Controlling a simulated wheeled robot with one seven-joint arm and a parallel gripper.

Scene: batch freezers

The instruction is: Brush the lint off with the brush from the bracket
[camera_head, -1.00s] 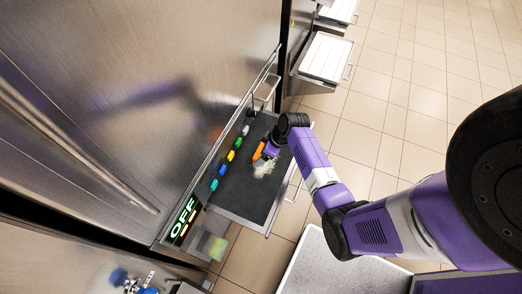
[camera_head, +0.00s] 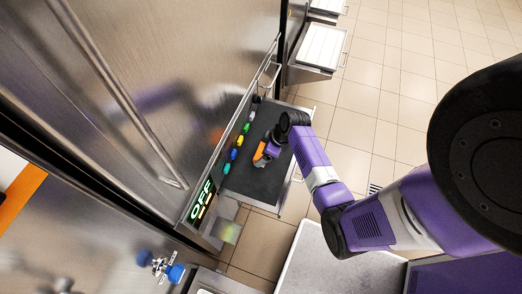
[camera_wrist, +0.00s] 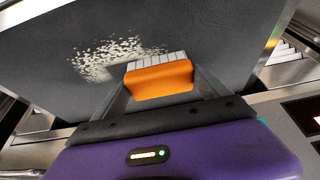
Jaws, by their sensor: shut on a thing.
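The brush (camera_wrist: 158,81) has an orange back and pale bristles. My gripper (camera_wrist: 161,88) is shut on it, one finger on each side. In the head view the brush (camera_head: 260,156) is a small orange patch at my gripper (camera_head: 262,154), low over the dark grey top (camera_head: 262,187) of the pulled-out shelf. In the wrist view the lint (camera_wrist: 105,57) is a speckled whitish patch on that dark top, just beyond and left of the bristles. Its right end reaches close to the bristles; I cannot tell whether they touch. In the head view my gripper and arm hide the lint.
A row of small coloured knobs (camera_head: 239,141) runs along the shelf's left side, beside the steel freezer front (camera_head: 150,60). A rail handle (camera_head: 297,165) edges the right side. Tiled floor (camera_head: 390,90) lies open to the right.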

